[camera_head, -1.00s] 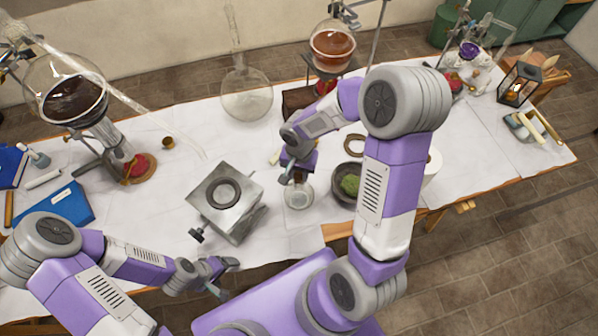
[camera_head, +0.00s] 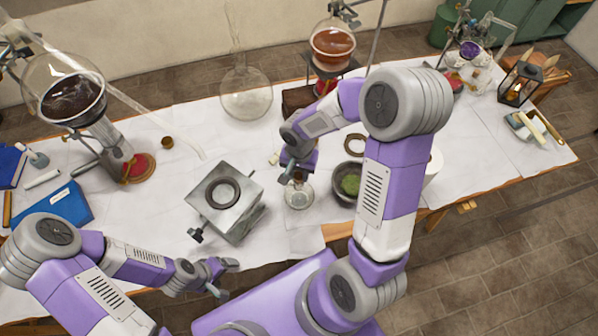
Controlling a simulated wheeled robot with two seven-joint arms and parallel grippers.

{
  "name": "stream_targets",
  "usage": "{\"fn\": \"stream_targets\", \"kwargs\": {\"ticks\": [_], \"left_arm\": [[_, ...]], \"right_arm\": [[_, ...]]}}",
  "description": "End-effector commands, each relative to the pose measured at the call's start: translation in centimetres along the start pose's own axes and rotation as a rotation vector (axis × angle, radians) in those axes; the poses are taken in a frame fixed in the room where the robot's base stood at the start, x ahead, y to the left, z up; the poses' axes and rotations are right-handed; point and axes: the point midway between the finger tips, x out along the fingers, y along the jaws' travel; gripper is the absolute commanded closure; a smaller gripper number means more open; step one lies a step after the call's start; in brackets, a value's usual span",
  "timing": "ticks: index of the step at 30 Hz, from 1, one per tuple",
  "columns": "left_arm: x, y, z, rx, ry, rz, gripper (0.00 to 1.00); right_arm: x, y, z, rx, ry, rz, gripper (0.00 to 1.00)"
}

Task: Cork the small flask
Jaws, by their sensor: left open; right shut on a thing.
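The small flask (camera_head: 299,197) is clear glass and stands upright on the white-covered table, just left of the mortar. My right gripper (camera_head: 292,178) is directly over its mouth, pointing down. It is shut on a small brownish thing, apparently the cork (camera_head: 299,177), mostly hidden by the fingers. The cork looks at or just above the flask's neck; I cannot tell whether it is seated inside. My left gripper (camera_head: 224,279) is open and empty, low near the table's front edge, well left of the flask.
A metal stand with a dark ring (camera_head: 222,193) is left of the flask. A mortar with green matter (camera_head: 347,184) is close on the right, partly behind my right arm. A large round flask (camera_head: 246,97) stands behind. The cloth between stand and blue book (camera_head: 67,203) is clear.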

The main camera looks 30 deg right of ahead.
Motion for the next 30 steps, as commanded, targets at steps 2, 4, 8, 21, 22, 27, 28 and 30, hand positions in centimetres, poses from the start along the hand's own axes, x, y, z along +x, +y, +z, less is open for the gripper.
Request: {"fn": "stream_targets", "kwargs": {"ticks": [2, 4, 8, 21, 22, 27, 28, 30], "left_arm": [[0.18, -0.07, -0.01, 0.000, 0.000, 0.000, 0.19], [0.28, -0.11, -0.01, 0.000, 0.000, 0.000, 0.19], [0.41, -0.15, -0.02, 0.000, 0.000, 0.000, 0.19], [0.39, -0.14, -0.02, 0.000, 0.000, 0.000, 0.19], [0.40, -0.15, -0.02, 0.000, 0.000, 0.000, 0.19], [0.58, -0.22, -0.03, 0.000, 0.000, 0.000, 0.19], [0.63, -0.24, -0.03, 0.000, 0.000, 0.000, 0.19], [0.74, -0.28, -0.03, 0.000, 0.000, 0.000, 0.19]], "right_arm": [[0.11, -0.01, -0.02, 0.000, 0.001, 0.000, 0.92], [0.16, -0.01, -0.02, 0.000, 0.001, 0.000, 0.92], [0.21, -0.01, -0.01, -0.001, 0.001, 0.000, 0.92], [0.18, -0.02, -0.01, -0.001, 0.001, 0.000, 0.92], [0.19, -0.02, -0.01, -0.001, 0.001, -0.001, 0.92], [0.31, -0.03, -0.01, -0.001, 0.001, 0.000, 0.92], [0.33, -0.03, -0.01, -0.001, 0.001, 0.000, 0.92], [0.40, -0.03, -0.01, -0.001, 0.001, 0.000, 0.92]]}}
